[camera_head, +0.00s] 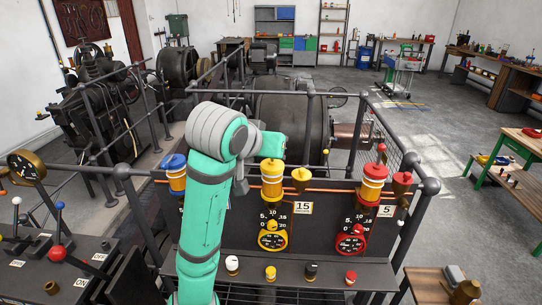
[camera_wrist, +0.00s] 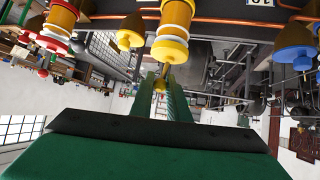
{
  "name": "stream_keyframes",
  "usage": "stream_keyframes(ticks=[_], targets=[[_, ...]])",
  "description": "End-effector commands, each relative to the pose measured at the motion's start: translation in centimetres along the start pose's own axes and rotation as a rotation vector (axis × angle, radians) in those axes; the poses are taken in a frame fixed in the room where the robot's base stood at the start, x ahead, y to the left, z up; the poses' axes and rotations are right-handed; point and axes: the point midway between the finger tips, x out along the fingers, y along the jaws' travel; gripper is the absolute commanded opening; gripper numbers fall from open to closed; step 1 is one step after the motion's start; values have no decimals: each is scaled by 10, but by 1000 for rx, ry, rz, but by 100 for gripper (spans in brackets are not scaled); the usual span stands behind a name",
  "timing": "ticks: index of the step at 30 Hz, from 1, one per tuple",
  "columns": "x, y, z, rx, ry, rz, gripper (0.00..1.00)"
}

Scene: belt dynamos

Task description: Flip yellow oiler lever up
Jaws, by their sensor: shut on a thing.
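The yellow oiler (camera_head: 272,180) stands upright on the dark panel, between the blue oiler (camera_head: 176,176) and the red oiler (camera_head: 372,182). In the wrist view the yellow oiler (camera_wrist: 174,30) appears upside down, just beyond my fingertips. My gripper (camera_wrist: 164,75) is shut on the small yellow lever (camera_wrist: 160,86) at the oiler's capped end. The fingers hide much of the lever, so its exact tilt is hard to tell.
A yellow funnel cup (camera_head: 301,178) is close on the oiler's right. A copper pipe (camera_head: 330,191) runs along the panel. Metal railings (camera_head: 345,93) surround the large dynamo (camera_head: 290,120) behind. Knobs line the front ledge (camera_head: 310,276).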

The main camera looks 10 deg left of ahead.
Motion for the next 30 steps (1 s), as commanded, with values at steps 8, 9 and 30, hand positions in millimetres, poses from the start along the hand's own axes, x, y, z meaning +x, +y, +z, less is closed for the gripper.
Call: stream_keyframes(ticks=[8,9,30], targets=[[5,-5,-11,-61,-236,17,0],[6,-6,-13,-69,-266,21,0],[19,-7,-19,-140,-534,55,0]])
